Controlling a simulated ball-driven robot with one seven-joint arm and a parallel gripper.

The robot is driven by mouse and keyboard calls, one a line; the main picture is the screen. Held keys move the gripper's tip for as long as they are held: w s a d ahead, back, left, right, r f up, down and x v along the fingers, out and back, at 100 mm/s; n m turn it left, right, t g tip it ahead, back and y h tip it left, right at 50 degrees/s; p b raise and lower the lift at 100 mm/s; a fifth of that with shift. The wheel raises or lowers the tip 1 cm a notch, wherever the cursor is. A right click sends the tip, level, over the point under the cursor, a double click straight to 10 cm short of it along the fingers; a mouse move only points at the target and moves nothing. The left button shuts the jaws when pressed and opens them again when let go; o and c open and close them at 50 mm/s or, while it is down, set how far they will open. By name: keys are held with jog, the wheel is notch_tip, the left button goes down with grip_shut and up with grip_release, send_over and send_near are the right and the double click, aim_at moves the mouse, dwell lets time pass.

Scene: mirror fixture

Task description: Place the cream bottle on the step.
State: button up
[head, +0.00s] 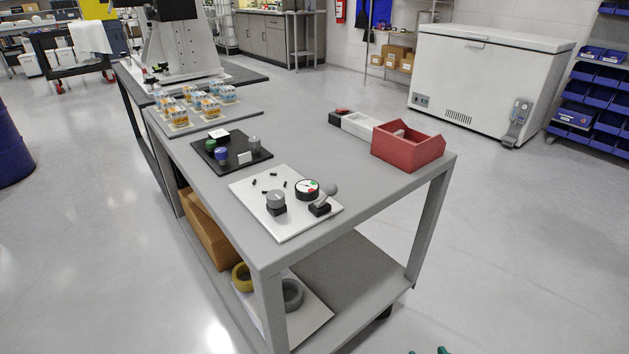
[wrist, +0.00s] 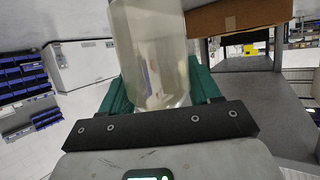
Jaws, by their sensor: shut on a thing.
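The cream bottle (wrist: 150,50) is a translucent, pale, cream-tinted cylinder in the wrist view. It fills the upper middle, and its top end runs out of the picture. My gripper (wrist: 160,82) has green fingers on both sides of the bottle and is shut on it. In the head view only green tips of my gripper (head: 440,350) show at the bottom edge, over the floor right of the table; the bottle does not show there. I cannot tell for sure which surface is the step.
The grey table (head: 330,155) carries a white board (head: 285,225) with knobs and a gauge, a black tray (head: 225,165), a red bin (head: 408,150) and several small boxes at the far left. Its lower shelf (head: 350,260) holds rings. A white freezer (head: 480,80) stands behind.

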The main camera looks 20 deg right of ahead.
jog(key=w+a+r+n+y+p, duration=0.1)
jog(key=w+a+r+p, duration=0.2)
jog(key=a+r+p, duration=0.35)
jog(key=w+a+r+n+y+p, duration=0.1)
jog(key=w+a+r+p, duration=0.25)
jog(key=r+p, duration=0.55)
jog(key=w+a+r+y+p, duration=0.1)
jog(key=w+a+r+p, duration=0.3)
jog(key=r, duration=0.7)
jog(key=s+a+f+p, duration=0.1)
jog(key=s+f, duration=0.4)
jog(key=shift+s, duration=0.3)
